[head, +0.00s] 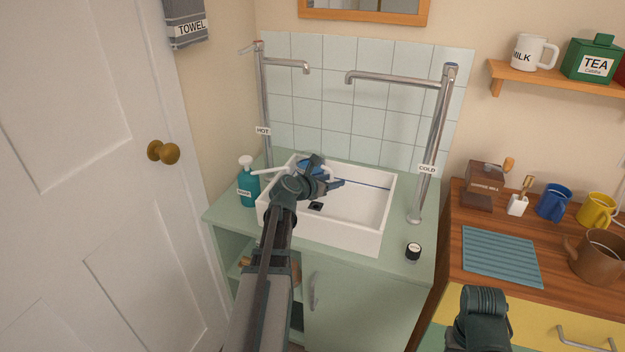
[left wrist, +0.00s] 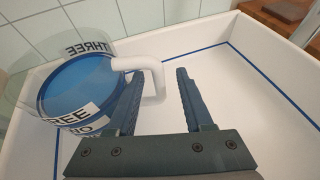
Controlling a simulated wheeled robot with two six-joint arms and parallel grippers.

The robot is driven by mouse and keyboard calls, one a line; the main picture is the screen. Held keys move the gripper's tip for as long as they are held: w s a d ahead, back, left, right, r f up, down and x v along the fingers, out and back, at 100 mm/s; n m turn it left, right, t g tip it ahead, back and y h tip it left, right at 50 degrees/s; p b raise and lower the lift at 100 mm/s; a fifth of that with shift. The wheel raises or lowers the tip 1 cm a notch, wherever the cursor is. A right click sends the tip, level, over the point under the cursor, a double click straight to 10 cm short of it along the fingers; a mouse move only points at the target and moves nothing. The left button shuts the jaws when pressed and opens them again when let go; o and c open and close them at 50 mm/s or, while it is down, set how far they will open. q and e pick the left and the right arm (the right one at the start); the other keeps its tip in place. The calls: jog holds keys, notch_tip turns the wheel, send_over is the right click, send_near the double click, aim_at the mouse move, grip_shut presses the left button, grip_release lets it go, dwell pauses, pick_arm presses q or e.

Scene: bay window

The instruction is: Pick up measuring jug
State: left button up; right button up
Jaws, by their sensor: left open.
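The measuring jug stands in the white sink (head: 350,230). It is a clear jug with blue inside, a white handle and a "THREE" label. In the head view the jug (head: 309,166) is partly hidden behind my left gripper (head: 332,184). In the left wrist view the jug (left wrist: 80,88) is at the left, cut by the frame edge. My left gripper (left wrist: 160,88) is open. The jug's handle (left wrist: 157,82) shows between its fingers, with the left finger close to the jug wall; I cannot tell whether they touch. My right gripper's fingers are not in view.
A teal soap bottle (head: 248,186) stands left of the sink. The hot tap (head: 264,110) and cold tap (head: 434,140) rise behind and to the right. The sink's right half is clear.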

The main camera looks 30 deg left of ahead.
pick_arm(q)
grip_shut()
dwell(1.4)
